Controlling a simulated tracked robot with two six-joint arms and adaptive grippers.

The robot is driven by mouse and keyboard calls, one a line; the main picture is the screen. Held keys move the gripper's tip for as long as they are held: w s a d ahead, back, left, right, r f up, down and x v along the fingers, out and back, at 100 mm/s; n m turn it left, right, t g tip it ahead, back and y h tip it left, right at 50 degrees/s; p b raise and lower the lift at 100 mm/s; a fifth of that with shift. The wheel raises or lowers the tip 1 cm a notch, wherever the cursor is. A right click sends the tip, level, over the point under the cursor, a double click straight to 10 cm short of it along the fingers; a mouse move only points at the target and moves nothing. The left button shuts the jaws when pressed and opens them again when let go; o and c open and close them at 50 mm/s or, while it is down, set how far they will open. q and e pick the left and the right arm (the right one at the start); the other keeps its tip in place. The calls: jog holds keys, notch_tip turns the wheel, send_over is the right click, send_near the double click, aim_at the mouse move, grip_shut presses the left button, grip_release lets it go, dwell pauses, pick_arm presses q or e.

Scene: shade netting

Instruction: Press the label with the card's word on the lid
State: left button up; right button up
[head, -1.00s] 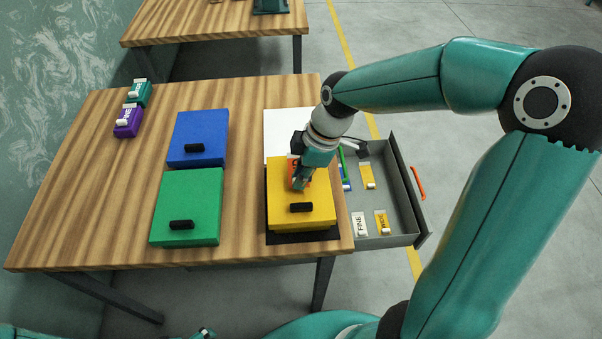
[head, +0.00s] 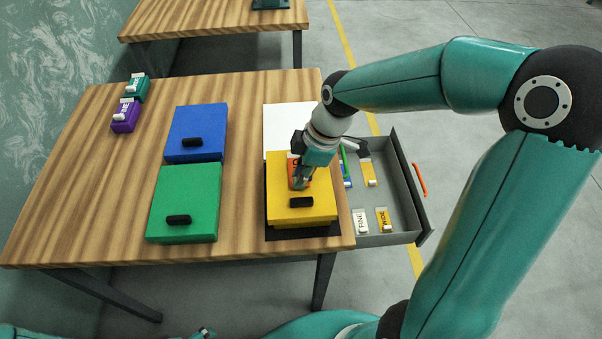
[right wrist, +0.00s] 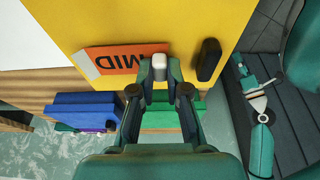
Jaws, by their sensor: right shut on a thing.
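The yellow lid (head: 318,212) tops a box at the right of the table, its black handle (head: 301,202) near the front edge. Of my left arm only a small teal part shows at the bottom edge.
An open grey drawer (head: 401,205) at the right holds several labels, including a white FINE one (head: 361,220). Blue (head: 197,125) and green (head: 186,195) boxes stand left. Purple (head: 125,118) and teal (head: 138,92) tagged things sit at the far left. Bare table lies between.

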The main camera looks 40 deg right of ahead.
jog(key=shift+f+b, duration=0.3)
jog(key=shift+f, duration=0.05)
dwell(0.5)
jog(key=o, duration=0.8)
jog(key=shift+r, duration=0.15)
